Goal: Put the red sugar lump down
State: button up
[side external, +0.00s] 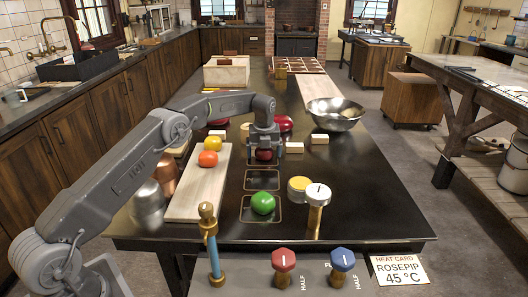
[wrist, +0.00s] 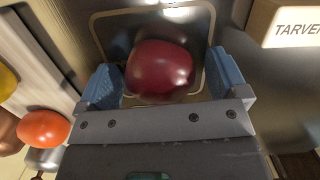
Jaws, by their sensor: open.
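A dark red, rounded lump (wrist: 160,68) lies within a thin-outlined square (wrist: 211,28) on the dark table in the wrist view. My gripper (wrist: 165,80) is open, with one blue-padded finger on each side of the lump. A gap shows on the left; on the right I cannot tell whether the pad touches. In the side view my gripper (side external: 264,150) points down over the far square, and the red lump (side external: 264,155) shows low between its fingers.
A green lump (side external: 263,203) sits in the nearest square; the middle square (side external: 262,180) is empty. A board (side external: 188,205) at left carries an orange lump (side external: 208,159) and a yellow one (side external: 213,143). A metal bowl (side external: 335,113), small label blocks (side external: 320,138) and a white-topped post (side external: 316,195) stand to the right.

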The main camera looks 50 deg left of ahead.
jog(key=s+d+r+n+t, duration=0.1)
jog(key=s+d+r+n, duration=0.2)
jog(key=r, duration=0.8)
jog(key=s+d+r+n, duration=0.2)
jog(key=s+d+r, duration=0.1)
jog(key=r, duration=0.7)
jog(key=s+d+r+n+t, duration=0.1)
jog(key=s+d+r+n, duration=0.25)
jog(key=s, duration=0.25)
jog(key=s+d+r+n+t, duration=0.1)
jog(key=s+d+r+n, duration=0.1)
jog(key=s+n, duration=0.4)
jog(key=s+d+f+n, duration=0.2)
jog(key=s+f+n, duration=0.1)
jog(key=s, duration=0.5)
jog(key=s+d+f+n+t, duration=0.1)
jog(key=s+f+n, duration=0.2)
jog(key=s, duration=0.5)
jog(key=s+d+f+n+h, duration=0.1)
jog(key=s+d+f+n, duration=0.1)
jog(key=s+n, duration=0.3)
jog(key=s+f, duration=0.1)
jog(key=s, duration=0.2)
jog(key=shift+d+t, duration=0.35)
jog(key=shift+t, duration=0.05)
